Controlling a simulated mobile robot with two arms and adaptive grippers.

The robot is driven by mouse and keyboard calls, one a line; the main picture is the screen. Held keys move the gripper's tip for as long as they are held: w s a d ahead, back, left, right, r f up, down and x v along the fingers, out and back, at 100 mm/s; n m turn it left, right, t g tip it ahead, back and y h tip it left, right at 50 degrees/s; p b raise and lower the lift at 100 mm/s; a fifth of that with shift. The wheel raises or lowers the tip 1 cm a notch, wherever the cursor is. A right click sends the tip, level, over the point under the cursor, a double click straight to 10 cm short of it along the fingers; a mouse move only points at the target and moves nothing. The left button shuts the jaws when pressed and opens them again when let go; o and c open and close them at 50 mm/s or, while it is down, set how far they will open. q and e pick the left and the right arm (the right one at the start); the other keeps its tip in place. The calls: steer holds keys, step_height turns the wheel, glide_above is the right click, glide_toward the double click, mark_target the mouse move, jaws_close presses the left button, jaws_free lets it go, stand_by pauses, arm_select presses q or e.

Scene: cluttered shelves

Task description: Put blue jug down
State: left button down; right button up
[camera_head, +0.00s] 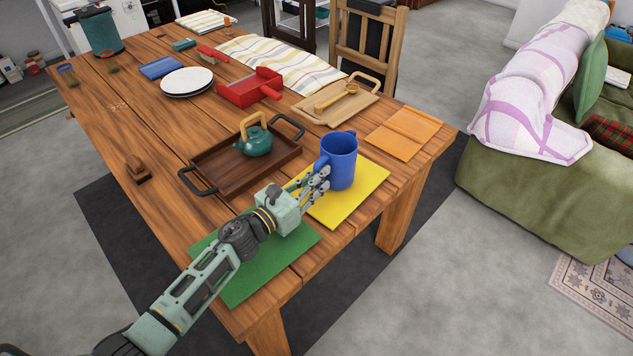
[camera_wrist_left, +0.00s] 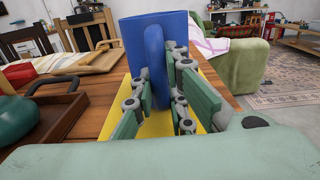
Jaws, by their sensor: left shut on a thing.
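The blue jug (camera_head: 340,160) is upright over the yellow mat (camera_head: 350,205) near the front right of the wooden table. My left gripper (camera_head: 318,180) is shut on the jug's handle, at the jug's left side. In the left wrist view the jug (camera_wrist_left: 185,35) fills the top middle, with its handle between the fingers of my gripper (camera_wrist_left: 158,100). The yellow mat (camera_wrist_left: 155,127) shows below the fingers. I cannot tell whether the jug's base touches the mat. My right gripper is not in view.
A brown tray (camera_head: 215,180) with a green teapot (camera_head: 257,142) stands left of the jug. A green mat (camera_head: 245,270) lies in front under my left arm. An orange mat (camera_head: 403,133) and a wooden board (camera_head: 365,98) lie behind. A green sofa (camera_head: 530,190) stands right.

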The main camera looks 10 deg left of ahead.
arm_select(q)
steer(key=shift+f, duration=0.35)
steer(key=shift+f, duration=0.1)
steer(key=c, duration=1.7)
jaws_free()
steer(key=shift+c, duration=0.2)
